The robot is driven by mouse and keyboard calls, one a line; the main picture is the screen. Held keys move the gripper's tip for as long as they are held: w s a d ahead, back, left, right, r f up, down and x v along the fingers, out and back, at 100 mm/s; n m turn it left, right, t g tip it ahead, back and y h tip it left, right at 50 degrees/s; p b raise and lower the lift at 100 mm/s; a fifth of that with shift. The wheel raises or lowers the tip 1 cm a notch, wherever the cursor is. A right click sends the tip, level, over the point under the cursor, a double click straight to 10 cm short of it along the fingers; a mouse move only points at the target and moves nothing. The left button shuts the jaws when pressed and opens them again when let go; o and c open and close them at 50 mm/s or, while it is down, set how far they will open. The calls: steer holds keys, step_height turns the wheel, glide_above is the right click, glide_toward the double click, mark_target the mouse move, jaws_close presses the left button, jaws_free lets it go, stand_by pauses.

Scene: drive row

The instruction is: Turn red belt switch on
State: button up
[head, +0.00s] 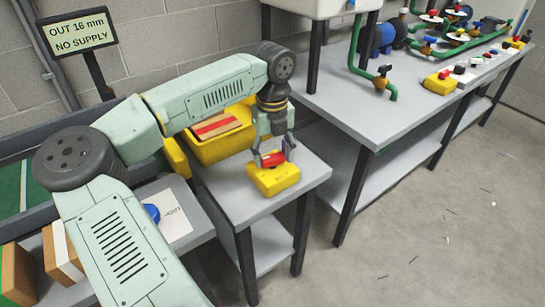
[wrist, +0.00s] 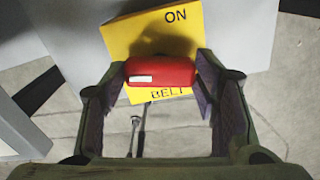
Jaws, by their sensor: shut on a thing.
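The red belt switch (wrist: 172,73) is a red knob with a white mark at its left end, on a yellow box (wrist: 122,37) lettered ON and BELT. The knob lies crosswise in the wrist view. In the head view the yellow box (head: 280,182) sits near the front corner of a small grey table, with the red knob (head: 273,160) on top. My gripper (head: 272,158) is over the box from above. In the wrist view its two fingers (wrist: 160,90) stand at the two ends of the knob, shut on it. The knob hides part of the box's face.
A yellow bin (head: 225,140) with brown and red pieces stands behind on the small table (head: 240,203). A sign (head: 78,33) reads OUT 16 mm, NO SUPPLY. A longer bench (head: 340,105) with pipes, pumps and another yellow switch box (head: 440,83) is at the right. The floor (head: 440,210) is mostly clear.

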steer(key=m+b, duration=0.1)
steer(key=m, duration=0.2)
steer(key=shift+f+m+b, duration=0.1)
steer(key=shift+m+b, duration=0.2)
steer(key=shift+b, duration=0.1)
steer(key=m+b, duration=0.1)
steer(key=m, duration=0.2)
steer(key=shift+m, duration=0.3)
steer(key=m, duration=0.4)
steer(key=shift+m+b, duration=0.3)
steer(key=shift+b, duration=0.05)
steer(key=shift+m, duration=1.7)
steer(key=o, duration=1.2)
steer(key=shift+c, duration=0.2)
steer(key=shift+r, duration=0.2)
